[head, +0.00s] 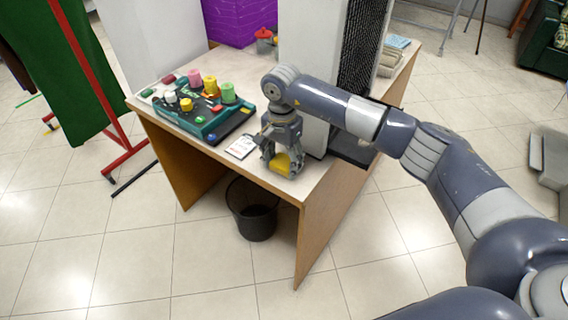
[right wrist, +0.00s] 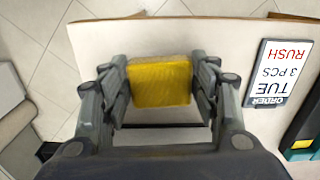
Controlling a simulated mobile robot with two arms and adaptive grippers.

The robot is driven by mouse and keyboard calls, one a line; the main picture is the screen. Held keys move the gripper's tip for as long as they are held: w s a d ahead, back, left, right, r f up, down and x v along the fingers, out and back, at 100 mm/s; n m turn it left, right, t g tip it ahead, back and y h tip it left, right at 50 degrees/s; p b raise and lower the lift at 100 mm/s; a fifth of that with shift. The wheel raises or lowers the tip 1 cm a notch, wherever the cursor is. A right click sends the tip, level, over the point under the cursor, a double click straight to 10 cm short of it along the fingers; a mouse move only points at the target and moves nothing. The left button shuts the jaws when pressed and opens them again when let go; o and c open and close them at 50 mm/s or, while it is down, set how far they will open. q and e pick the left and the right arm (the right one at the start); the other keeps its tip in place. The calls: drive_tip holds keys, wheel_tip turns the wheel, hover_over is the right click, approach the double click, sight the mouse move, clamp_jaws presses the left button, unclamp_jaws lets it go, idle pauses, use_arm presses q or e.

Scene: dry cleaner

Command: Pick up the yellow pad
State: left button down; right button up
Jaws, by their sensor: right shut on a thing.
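The yellow pad (head: 282,164) is at the front corner of the table (head: 312,182), between the fingers of my right gripper (head: 283,160). In the right wrist view the pad (right wrist: 160,82) is a square yellow block, and the fingers of my right gripper (right wrist: 160,90) press on its left and right sides. I cannot tell whether the pad touches the tabletop. My left gripper does not show in either view.
An order card (head: 241,147) lies left of my right gripper. A teal tray (head: 192,122) with colored spools stands farther left. A black bin (head: 254,212) is on the floor under the table. A white machine (head: 315,85) stands behind my right gripper.

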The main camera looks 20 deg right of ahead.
sight(283, 165)
drive_tip(key=shift+r, duration=0.3)
drive_tip(key=r+p, duration=0.2)
drive_tip(key=r, duration=0.1)
drive_tip(key=shift+s+r, duration=0.1)
drive_tip(key=shift+s, duration=0.1)
drive_tip(key=s+r+p, duration=0.1)
drive_tip(key=s+p, duration=0.1)
drive_tip(key=s, duration=1.3)
drive_tip(key=shift+s, duration=0.35)
drive_tip(key=shift+d, duration=0.1)
